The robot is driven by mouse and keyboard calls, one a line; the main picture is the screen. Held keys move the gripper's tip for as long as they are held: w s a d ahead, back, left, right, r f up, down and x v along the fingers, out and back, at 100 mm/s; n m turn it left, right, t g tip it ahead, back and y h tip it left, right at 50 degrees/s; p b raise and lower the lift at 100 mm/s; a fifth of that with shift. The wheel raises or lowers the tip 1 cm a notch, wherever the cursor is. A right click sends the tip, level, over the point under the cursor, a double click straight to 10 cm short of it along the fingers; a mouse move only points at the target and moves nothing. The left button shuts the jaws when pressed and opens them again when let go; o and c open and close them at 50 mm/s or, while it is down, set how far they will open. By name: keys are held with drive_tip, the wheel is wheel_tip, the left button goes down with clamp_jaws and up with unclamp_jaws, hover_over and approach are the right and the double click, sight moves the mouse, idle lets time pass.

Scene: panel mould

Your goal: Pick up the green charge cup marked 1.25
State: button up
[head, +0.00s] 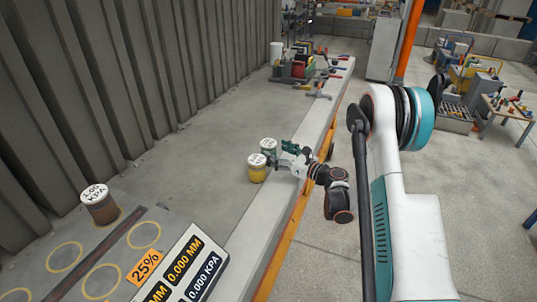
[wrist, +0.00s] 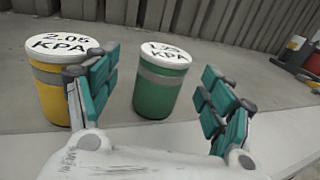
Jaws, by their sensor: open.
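The green charge cup (wrist: 158,92) stands upright on the grey ledge in the wrist view, with a white lid marked 1.25 KPA and a grey band. My gripper (wrist: 160,100) is open, its teal fingers spread to the left and right of the green cup, which shows between and beyond them. I cannot tell whether either finger touches it. In the head view the green cup (head: 268,147) is small, behind the yellow cup and partly hidden near my gripper (head: 287,150).
A yellow cup (wrist: 50,88) marked 2.05 KPA stands close left of the green one, beside the left finger. A brown cup (head: 98,207) stands on the ringed panel at lower left. A corrugated wall (head: 120,80) runs behind the ledge. Tools (head: 300,68) lie farther along.

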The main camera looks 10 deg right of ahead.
sight(268, 145)
drive_tip(key=b+x, duration=0.2)
drive_tip(key=x, duration=0.3)
drive_tip(key=shift+w+d+r, duration=0.1)
drive_tip(key=shift+w+d, duration=0.05)
drive_tip(key=c, duration=1.5)
drive_tip(key=shift+o, duration=0.2)
drive_tip(key=shift+r, duration=0.1)
